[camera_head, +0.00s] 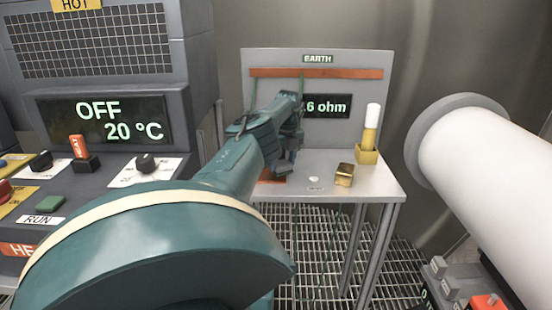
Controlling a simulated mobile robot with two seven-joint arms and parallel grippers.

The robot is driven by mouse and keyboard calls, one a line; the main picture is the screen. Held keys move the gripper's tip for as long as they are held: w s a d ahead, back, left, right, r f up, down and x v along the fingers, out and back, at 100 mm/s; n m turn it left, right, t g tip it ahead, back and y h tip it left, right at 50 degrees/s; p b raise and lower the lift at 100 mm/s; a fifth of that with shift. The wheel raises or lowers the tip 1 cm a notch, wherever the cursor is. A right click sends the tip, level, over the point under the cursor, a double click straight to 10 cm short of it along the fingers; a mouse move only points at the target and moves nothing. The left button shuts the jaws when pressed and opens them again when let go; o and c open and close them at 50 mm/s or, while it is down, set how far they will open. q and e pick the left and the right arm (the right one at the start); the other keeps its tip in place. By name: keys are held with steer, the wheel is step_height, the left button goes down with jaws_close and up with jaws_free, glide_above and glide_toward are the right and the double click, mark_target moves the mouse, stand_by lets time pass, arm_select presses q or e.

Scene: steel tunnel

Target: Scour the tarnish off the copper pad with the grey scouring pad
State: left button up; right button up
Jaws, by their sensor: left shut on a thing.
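My left gripper (284,168) is low over the left part of the small grey table, its arm reaching in from the bottom left. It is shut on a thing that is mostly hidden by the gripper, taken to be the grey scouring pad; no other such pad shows. An orange-brown strip of the copper pad (270,178) shows on the tabletop just left of and below the fingers; the rest is hidden by my arm. I cannot tell whether the held pad touches it, nor how much tarnish is on it. My right gripper is not in view.
The table (376,190) has an EARTH back panel (350,63) with a copper bar (340,73) and a partly hidden ohm display (326,106). A brass block (344,176) and a white-topped yellow bottle (370,130) stand right. A control console (110,115) reading OFF, 20 °C is left.

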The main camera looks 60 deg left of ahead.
arm_select(q)
steer(key=shift+w+d, duration=0.15)
steer(key=shift+w, duration=0.2)
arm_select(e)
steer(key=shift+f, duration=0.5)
arm_select(q)
steer(key=shift+r, duration=0.1)
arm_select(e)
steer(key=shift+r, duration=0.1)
arm_select(q)
step_height(320, 180, up, 6)
steer(key=p, duration=0.5)
steer(key=shift+s+p, duration=0.1)
steer(key=shift+p, duration=0.25)
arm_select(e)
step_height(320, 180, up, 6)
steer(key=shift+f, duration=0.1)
